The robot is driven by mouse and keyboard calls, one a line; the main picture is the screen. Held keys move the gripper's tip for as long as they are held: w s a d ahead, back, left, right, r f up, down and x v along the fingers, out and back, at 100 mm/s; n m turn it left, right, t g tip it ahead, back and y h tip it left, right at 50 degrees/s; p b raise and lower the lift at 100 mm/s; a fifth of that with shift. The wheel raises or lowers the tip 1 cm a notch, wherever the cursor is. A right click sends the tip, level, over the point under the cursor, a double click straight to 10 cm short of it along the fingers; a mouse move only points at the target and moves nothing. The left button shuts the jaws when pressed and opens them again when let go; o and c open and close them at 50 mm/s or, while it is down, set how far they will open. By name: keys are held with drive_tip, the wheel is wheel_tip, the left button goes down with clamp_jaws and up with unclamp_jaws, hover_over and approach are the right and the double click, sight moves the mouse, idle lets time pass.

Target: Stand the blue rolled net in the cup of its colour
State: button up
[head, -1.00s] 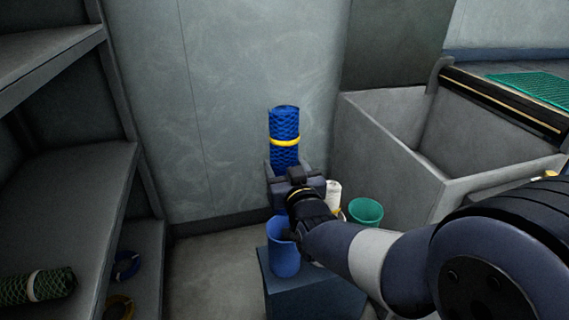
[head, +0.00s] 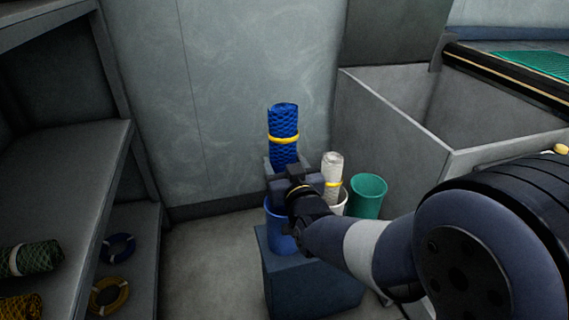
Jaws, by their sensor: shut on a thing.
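The blue rolled net (head: 284,122), with a yellow band around it, is upright in my gripper (head: 283,170). My gripper is shut on its lower part and hides its bottom end. The blue cup (head: 279,241) stands on a dark blue box (head: 300,285), just below the gripper in the picture. Its rim is partly covered by the gripper and wrist. Whether the net's lower end is above or inside the cup cannot be seen.
A white rolled net (head: 333,167) stands in a white cup (head: 340,205); a green cup (head: 367,196) is to its right. A grey bin (head: 400,120) stands behind at right. Shelves (head: 75,180) at left hold a green rolled net (head: 35,257) and rings.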

drive_tip(key=shift+f+b, duration=1.35)
drive_tip(key=shift+f, duration=2.55)
drive_tip(key=o, duration=1.5)
drive_tip(key=shift+f, duration=0.1)
drive_tip(key=shift+o, duration=0.2)
drive_tip(key=p+v, duration=0.2)
drive_tip(key=v, duration=0.8)
drive_tip(key=shift+s, duration=0.4)
drive_tip(key=shift+w, duration=0.1)
